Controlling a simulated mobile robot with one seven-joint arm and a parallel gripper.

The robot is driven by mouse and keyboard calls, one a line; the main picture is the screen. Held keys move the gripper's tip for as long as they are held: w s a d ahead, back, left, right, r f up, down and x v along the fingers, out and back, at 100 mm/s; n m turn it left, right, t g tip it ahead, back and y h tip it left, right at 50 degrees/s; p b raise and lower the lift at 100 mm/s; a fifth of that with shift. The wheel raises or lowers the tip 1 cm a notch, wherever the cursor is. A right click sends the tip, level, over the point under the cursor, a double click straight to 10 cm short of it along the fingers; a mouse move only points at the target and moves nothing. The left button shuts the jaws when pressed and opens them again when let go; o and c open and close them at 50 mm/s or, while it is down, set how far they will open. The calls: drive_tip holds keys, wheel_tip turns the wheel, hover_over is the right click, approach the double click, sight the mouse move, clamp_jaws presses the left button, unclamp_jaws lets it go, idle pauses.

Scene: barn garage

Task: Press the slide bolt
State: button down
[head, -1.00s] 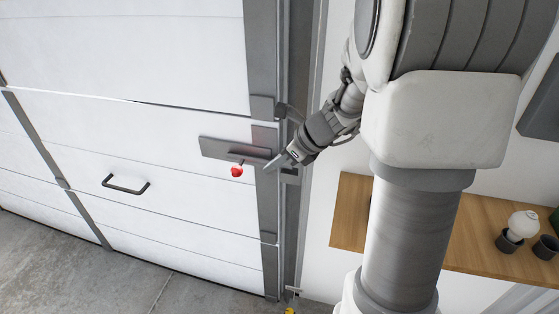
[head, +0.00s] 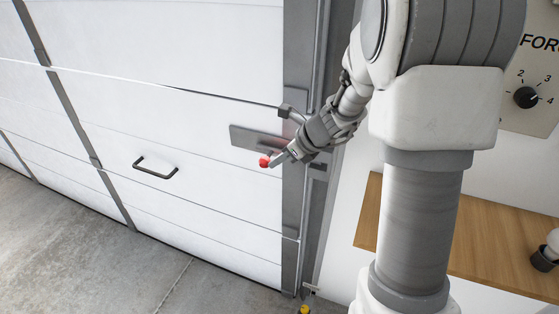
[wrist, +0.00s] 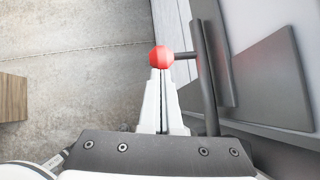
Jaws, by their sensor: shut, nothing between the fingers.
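The slide bolt is a grey plate (head: 250,138) on the white garage door with a rod and a red knob (head: 264,162). In the wrist view the red knob (wrist: 161,58) sits at the end of a short stem, joined to a dark rod (wrist: 207,75). My gripper (head: 277,160) is shut and empty, just right of the knob in the head view. In the wrist view its fingertips (wrist: 161,72) line up with the knob and overlap its lower edge. I cannot tell whether they touch it. The gripper and forearm hide part of the bolt's right end.
The door has a dark handle (head: 155,168) to the left. A grey frame post (head: 297,215) stands at the door's right edge. A wooden shelf (head: 480,235) is on the right, with a dial panel (head: 535,85) above it. The concrete floor (head: 90,240) at left is clear.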

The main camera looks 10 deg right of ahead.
drive_tip(key=w+a, duration=0.1)
drive_tip(key=a, duration=0.1)
drive_tip(key=w+a+p, duration=0.1)
drive_tip(key=w+a, duration=0.1)
drive_tip(key=shift+w+a+r, duration=0.1)
drive_tip(key=shift+w+a, duration=0.1)
drive_tip(key=shift+a, duration=0.15)
drive_tip(key=shift+p, duration=0.3)
